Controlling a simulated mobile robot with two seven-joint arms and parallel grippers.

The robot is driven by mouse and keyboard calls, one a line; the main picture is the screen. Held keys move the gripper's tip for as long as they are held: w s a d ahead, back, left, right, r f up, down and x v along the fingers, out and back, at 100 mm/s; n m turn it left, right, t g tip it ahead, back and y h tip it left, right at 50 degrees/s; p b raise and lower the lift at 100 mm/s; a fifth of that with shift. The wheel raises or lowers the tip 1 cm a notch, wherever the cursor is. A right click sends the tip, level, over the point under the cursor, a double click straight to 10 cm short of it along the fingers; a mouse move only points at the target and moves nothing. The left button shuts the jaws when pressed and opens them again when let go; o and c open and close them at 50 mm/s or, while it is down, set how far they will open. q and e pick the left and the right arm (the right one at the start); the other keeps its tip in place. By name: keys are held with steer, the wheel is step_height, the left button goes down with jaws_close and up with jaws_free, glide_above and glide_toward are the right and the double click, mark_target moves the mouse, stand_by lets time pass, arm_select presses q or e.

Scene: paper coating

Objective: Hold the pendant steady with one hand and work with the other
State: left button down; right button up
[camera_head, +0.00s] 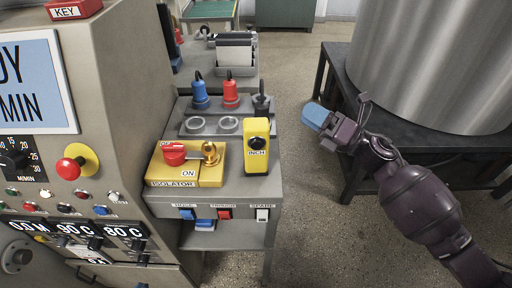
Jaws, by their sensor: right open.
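The pendant (257,147) is a yellow upright box with a round black button and the label INCH. It stands at the right side of the grey console top, next to the yellow isolator box. My right gripper (317,116) comes in from the right, with blue at its fingertips. It is open, apart from the pendant and to its right, in front of the dark stand. No thing shows between its fingers. My left gripper is not in view.
The isolator (208,166) has a red knob and a brass padlock. Blue (200,94) and red (230,93) plugs stand behind it. A control cabinet (120,60) fills the left. A large metal drum (430,60) stands on a dark stand at right. Floor shows between.

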mark_target(261, 162)
steer(key=s+a+f+n+g+h, duration=0.1)
steer(key=s+f+n+g, duration=0.3)
steer(key=n, duration=0.4)
steer(key=s+f+n+g+h, duration=0.1)
steer(key=s+f+n+g, duration=0.2)
steer(key=n+g, duration=0.4)
steer(key=shift+n+t, duration=0.4)
steer(key=shift+n, duration=0.1)
steer(key=shift+w+a+f, duration=0.1)
steer(key=shift+a+f, duration=0.15)
steer(key=shift+a, duration=1.45)
steer(key=shift+w+a+f, duration=0.1)
steer(key=shift+a+f, duration=0.1)
steer(key=shift+a, duration=1.55)
steer(key=shift+w+a+f, duration=0.1)
steer(key=shift+a+f, duration=0.15)
steer(key=shift+a, duration=1.45)
steer(key=c, duration=0.6)
steer(key=shift+c, duration=0.2)
